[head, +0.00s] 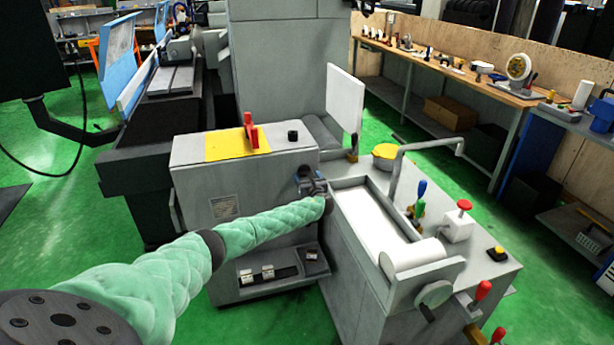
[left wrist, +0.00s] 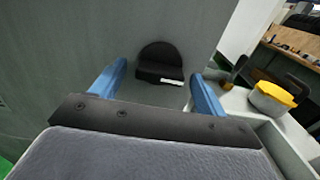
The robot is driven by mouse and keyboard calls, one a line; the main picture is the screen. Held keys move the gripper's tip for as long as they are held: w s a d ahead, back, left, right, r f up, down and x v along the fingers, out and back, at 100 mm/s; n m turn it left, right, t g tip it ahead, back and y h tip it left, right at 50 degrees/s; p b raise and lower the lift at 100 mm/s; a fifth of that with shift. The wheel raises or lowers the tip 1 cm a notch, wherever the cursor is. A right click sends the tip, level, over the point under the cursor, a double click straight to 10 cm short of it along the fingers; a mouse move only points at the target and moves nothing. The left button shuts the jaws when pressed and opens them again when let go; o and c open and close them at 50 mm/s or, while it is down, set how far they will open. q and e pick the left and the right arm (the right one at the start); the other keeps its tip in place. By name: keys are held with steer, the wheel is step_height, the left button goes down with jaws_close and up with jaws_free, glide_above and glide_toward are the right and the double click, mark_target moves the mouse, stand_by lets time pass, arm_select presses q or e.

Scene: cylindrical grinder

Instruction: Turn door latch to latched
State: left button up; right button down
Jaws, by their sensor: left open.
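A black round fitting with a protruding bar and a white mark, seemingly the door latch (left wrist: 160,56), is on the grey panel in the left wrist view. The bar lies nearly level. My left gripper (left wrist: 159,73) is open, its two blue fingers left and right of the latch in the picture. Whether they touch it or stop short, I cannot tell. In the head view my left gripper (head: 313,182) is at the right end of the grey cabinet, and I cannot make out the latch there. My right gripper is not in view.
A red handle (head: 250,135) stands on a yellow plate on the grey cabinet (head: 192,158). To the right are a trough (head: 375,222), a bent pipe (head: 421,146), colored levers and a yellow-topped pot (left wrist: 271,97). A workbench (head: 440,70) lines the wall. Green floor lies between.

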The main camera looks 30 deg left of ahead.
arm_select(q)
steer(key=shift+w+a, duration=0.1)
steer(key=shift+a, duration=0.1)
steer(key=c, duration=1)
steer(key=shift+o, duration=0.2)
